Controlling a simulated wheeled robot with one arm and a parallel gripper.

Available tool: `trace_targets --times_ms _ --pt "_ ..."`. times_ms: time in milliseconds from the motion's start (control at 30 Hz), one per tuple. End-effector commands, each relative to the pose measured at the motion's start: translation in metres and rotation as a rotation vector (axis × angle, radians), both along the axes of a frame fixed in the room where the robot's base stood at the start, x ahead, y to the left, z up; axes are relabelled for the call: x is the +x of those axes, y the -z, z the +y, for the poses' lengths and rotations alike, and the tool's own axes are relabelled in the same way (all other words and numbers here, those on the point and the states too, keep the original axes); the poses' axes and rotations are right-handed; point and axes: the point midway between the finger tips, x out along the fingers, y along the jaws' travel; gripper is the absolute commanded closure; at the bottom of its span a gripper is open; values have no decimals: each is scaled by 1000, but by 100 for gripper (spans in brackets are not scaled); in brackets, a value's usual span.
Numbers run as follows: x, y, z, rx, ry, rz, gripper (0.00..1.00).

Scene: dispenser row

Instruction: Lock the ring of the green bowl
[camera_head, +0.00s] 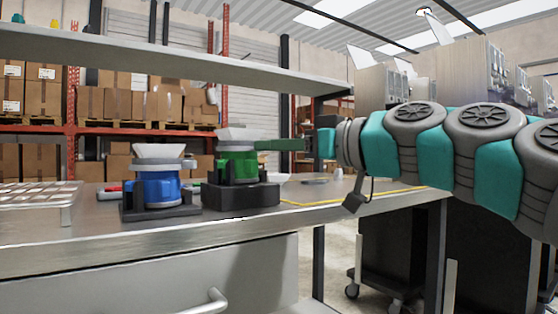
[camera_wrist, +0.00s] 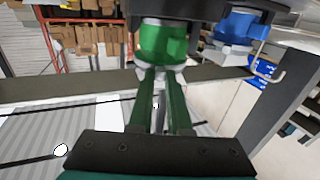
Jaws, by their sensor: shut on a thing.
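The green bowl (camera_head: 238,166) stands upright in a black base on the metal table, under a pale square funnel top (camera_head: 238,134). Its grey ring (camera_head: 237,146) sits between the green body and the funnel. My gripper (camera_head: 260,145) reaches in level from the right, its dark green fingers at the ring's right side. In the wrist view, which looks upside down, the green bowl (camera_wrist: 163,42) is at the top and the finger ends (camera_wrist: 158,72) meet the pale ring. The fingers are shut on the ring's edge; the exact contact is partly hidden.
A blue bowl (camera_head: 160,187) in its own black base stands left of the green one. A pale grid rack (camera_head: 38,194) lies at the table's left. A shelf (camera_head: 160,55) runs above. The table right of the green bowl is mostly clear, with a yellow line (camera_head: 320,203).

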Motion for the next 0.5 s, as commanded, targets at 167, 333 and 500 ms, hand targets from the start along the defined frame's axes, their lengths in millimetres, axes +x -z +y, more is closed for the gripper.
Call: trace_targets --times_ms 167,333,500 --pt "-9 1 7 -5 103 -1 100" --pt "-11 1 10 -6 170 1 100" --pt "-11 0 11 -1 204 1 100"
